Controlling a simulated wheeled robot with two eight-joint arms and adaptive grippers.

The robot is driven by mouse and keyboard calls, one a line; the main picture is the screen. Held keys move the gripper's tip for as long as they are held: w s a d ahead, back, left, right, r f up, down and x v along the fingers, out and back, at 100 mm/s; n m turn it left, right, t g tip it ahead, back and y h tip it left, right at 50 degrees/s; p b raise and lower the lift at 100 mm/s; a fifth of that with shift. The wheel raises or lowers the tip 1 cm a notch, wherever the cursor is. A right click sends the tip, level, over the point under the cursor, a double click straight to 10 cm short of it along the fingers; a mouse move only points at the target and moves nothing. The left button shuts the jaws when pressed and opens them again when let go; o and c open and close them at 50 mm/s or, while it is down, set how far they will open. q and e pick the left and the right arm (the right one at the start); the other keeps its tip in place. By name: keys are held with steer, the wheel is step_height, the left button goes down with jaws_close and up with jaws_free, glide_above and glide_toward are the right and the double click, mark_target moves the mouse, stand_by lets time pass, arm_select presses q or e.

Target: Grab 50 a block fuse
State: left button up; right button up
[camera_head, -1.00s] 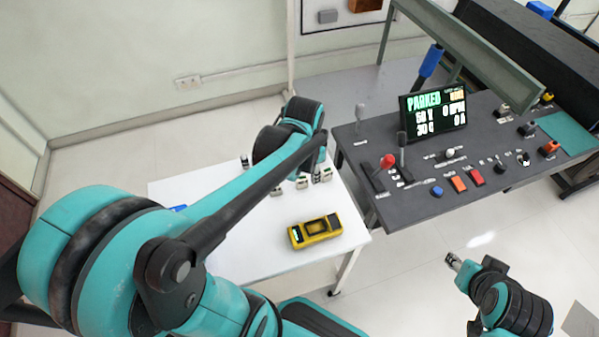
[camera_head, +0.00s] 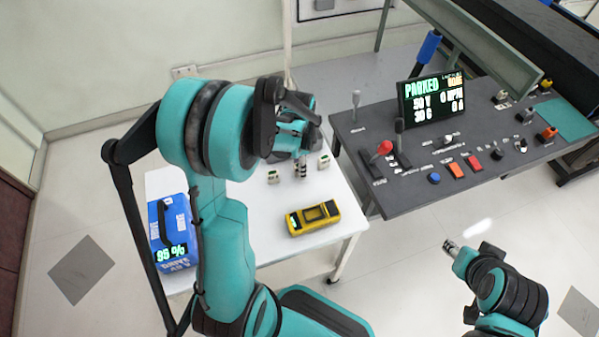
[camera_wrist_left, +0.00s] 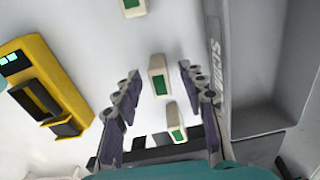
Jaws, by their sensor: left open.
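Several small white blocks with green faces are on the white table (camera_head: 255,245). In the head view, one block (camera_head: 273,177) is left of my left gripper (camera_head: 301,170) and another (camera_head: 323,162) is right of it. My left gripper points down over the table, open. In the left wrist view, its two fingers (camera_wrist_left: 159,75) stand either side of a block (camera_wrist_left: 158,84), with a gap on each side. A second block (camera_wrist_left: 175,121) lies nearer the palm and a third (camera_wrist_left: 132,7) is farther out. Ratings are unreadable. My right gripper (camera_head: 451,246) is at lower right; its jaws are unclear.
A yellow device (camera_head: 313,218) lies at the table's front; it also shows in the left wrist view (camera_wrist_left: 45,85). A grey console (camera_head: 400,195) with levers, buttons and a screen (camera_head: 433,100) stands right.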

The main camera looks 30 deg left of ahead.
arm_select(q)
steer(key=shift+f, duration=0.4)
steer(key=shift+r, duration=0.1)
jaws_close()
steer(key=shift+r, duration=0.15)
